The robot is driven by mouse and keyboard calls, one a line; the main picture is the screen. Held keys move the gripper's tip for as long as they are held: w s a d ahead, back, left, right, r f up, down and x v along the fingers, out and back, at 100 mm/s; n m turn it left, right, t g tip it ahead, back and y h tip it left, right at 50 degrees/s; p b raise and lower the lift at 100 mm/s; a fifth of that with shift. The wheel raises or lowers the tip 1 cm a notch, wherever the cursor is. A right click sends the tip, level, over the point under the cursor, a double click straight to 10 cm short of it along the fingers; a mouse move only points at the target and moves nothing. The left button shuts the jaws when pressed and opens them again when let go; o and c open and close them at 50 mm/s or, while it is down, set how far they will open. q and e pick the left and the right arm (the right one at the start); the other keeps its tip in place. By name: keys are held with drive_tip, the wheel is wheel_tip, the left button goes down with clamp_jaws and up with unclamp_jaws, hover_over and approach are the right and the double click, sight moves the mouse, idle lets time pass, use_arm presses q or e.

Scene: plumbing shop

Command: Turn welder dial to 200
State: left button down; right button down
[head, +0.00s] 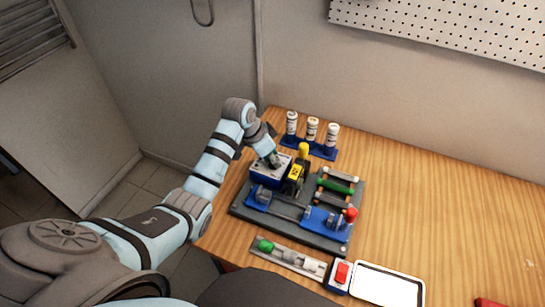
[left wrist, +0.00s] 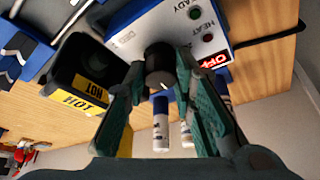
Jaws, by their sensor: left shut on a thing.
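The welder control box (head: 269,172) is blue with a pale top and sits at the back left of the dark base plate. In the left wrist view its panel (left wrist: 190,20) shows READY and HEAT lamps and a red OFF display (left wrist: 208,62). The black round dial (left wrist: 160,66) has a small white mark on its face; the numbers around it are not readable. My left gripper (left wrist: 172,80) has its two green fingers on either side of the dial, shut on it. In the head view the left gripper (head: 274,161) is at the box top. My right gripper is not in view.
A black holder with yellow HOT labels (left wrist: 80,100) stands beside the box. Several white bottles (head: 312,129) stand in a blue rack behind. A red button box (head: 341,274) and white tray (head: 388,285) lie at the front. The table's right side is mostly clear.

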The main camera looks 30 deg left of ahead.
use_arm(q)
drive_tip(key=shift+n, duration=0.3)
drive_tip(key=n, duration=0.1)
drive_tip(key=n+y, duration=0.1)
drive_tip(key=n, duration=0.1)
drive_tip(key=shift+d+r+t, duration=0.1)
drive_tip(key=shift+d+t, duration=0.1)
drive_tip(key=shift+t, duration=0.1)
drive_tip(key=n+y, duration=0.1)
drive_tip(key=n, duration=0.3)
drive_tip(key=shift+d+y, duration=0.1)
drive_tip(key=shift+y, duration=0.3)
drive_tip(key=n+y, duration=0.1)
drive_tip(key=n, duration=0.3)
drive_tip(key=shift+w+d+n+y, duration=0.1)
drive_tip(key=shift+n+y, duration=0.2)
drive_tip(key=shift+y, duration=0.1)
drive_tip(key=shift+w+r+n+g+y, duration=0.1)
drive_tip(key=shift+n+g+y, duration=0.5)
drive_tip(key=shift+n, duration=1.3)
drive_tip(key=c, duration=1.6)
unclamp_jaws()
drive_tip(key=shift+o, duration=1.3)
drive_tip(key=shift+f, duration=0.2)
